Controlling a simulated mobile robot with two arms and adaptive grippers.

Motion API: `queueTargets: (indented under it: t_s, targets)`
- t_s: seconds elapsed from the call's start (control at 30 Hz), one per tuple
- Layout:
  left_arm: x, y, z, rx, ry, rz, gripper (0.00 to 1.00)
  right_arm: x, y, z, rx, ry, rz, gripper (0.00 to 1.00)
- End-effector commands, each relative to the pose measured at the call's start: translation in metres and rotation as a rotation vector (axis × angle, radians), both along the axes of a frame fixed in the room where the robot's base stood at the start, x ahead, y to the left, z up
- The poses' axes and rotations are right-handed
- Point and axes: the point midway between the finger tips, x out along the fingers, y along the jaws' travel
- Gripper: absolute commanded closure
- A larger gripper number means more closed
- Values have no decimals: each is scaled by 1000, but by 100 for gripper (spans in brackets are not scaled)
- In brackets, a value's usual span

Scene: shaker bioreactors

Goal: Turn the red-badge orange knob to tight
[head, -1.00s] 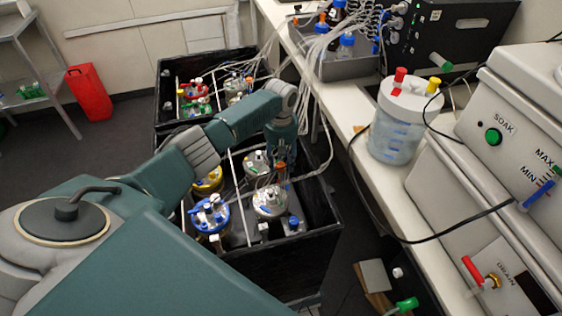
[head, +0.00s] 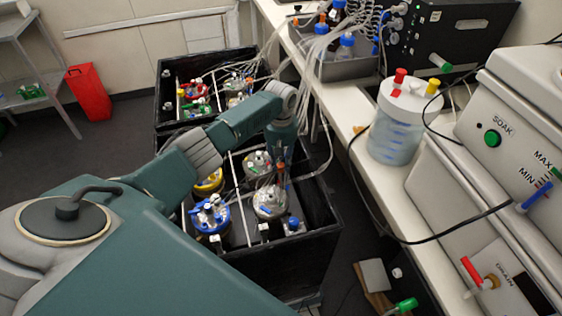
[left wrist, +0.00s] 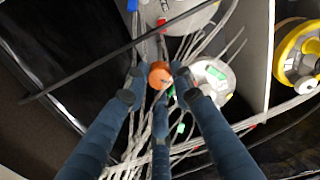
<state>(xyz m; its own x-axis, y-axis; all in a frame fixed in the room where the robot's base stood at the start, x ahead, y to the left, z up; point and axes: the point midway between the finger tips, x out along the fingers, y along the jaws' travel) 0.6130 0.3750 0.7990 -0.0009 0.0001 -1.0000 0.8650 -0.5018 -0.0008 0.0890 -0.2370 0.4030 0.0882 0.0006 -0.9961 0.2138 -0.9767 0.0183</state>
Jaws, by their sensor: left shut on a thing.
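An orange knob (left wrist: 159,75) shows in the left wrist view between the fingertips of my left gripper (left wrist: 158,88). The fingers are shut around its sides. In the head view my left gripper (head: 281,152) points down over the front shaker box, just behind a silver-lidded vessel (head: 269,203), with a bit of orange at its tip. A small red piece (left wrist: 161,22) shows above the knob in the wrist view; I cannot tell if it is the badge. The knob's marks and turn position are too small to read. My right gripper is out of view.
The black shaker box (head: 280,265) holds several vessels, among them a blue-ringed one (head: 209,215) and a yellow-ringed one (left wrist: 298,55). Pale tubes run close to my fingers. A white bench (head: 345,125) with a jar (head: 397,130) stands to the right.

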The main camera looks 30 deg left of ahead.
Motion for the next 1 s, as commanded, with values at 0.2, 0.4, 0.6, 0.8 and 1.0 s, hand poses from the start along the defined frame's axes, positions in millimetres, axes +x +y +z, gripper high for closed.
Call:
queueTargets:
  t_s: [0.2, 0.4, 0.6, 0.8, 1.0]
  targets:
    - [0, -1, 2, -3, 2, -175, 100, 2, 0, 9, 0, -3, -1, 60]
    - [-1, -1, 1, -2, 2, -365, 100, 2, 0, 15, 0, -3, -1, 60]
    - [-1, -1, 1, -3, 3, -555, 100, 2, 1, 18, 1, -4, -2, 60]
    - [-1, 0, 1, -3, 2, -744, 100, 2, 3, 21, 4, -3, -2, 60]
    - [-1, -1, 0, -3, 1, -934, 100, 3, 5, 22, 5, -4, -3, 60]
